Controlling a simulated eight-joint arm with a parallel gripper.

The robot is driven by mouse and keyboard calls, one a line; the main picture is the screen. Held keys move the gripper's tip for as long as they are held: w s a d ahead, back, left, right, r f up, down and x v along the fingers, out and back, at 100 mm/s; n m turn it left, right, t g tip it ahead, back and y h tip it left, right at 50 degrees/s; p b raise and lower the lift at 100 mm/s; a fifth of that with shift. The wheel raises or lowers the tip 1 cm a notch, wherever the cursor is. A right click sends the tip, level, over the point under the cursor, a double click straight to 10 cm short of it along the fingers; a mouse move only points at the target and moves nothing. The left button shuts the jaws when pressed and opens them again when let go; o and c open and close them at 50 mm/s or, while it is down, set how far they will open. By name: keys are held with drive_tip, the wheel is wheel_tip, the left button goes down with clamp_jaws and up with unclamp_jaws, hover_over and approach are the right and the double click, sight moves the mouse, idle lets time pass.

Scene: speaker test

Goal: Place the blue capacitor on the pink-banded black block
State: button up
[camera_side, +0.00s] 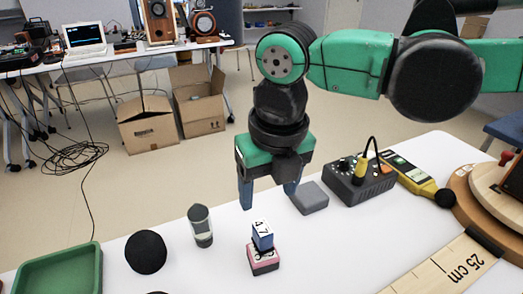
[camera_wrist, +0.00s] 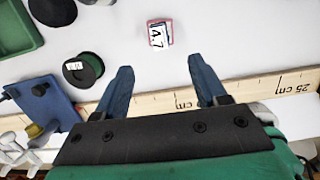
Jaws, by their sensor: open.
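The blue capacitor (camera_side: 262,236), a small blue box with a white face marked 4.7, sits upright on top of the pink-banded black block (camera_side: 264,264) on the white table. In the wrist view the capacitor (camera_wrist: 156,38) is seen from above, with a thin pink edge of the block (camera_wrist: 169,29) showing around it. My gripper (camera_side: 268,200) is open and empty, above the capacitor and apart from it. In the wrist view its two blue fingers (camera_wrist: 160,66) are spread wide, and the capacitor lies beyond their tips.
A grey-green cylinder (camera_side: 200,227), a black dome (camera_side: 146,252) and a green tray (camera_side: 62,272) stand to the left. A grey block (camera_side: 309,198), a black control box (camera_side: 358,182) and a yellow meter (camera_side: 415,180) are behind right. A wooden ruler (camera_side: 445,268) lies front right.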

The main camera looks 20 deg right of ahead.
drive_tip(key=s+d+f+m+t, duration=0.1)
drive_tip(key=d+m+t, duration=0.1)
drive_tip(key=d+m, duration=0.8)
drive_tip(key=d+f+m+t, duration=0.2)
drive_tip(key=d+m, duration=0.8)
drive_tip(key=m, duration=1.5)
drive_tip(key=shift+s+m+t, duration=0.4)
drive_tip(key=shift+t, duration=0.3)
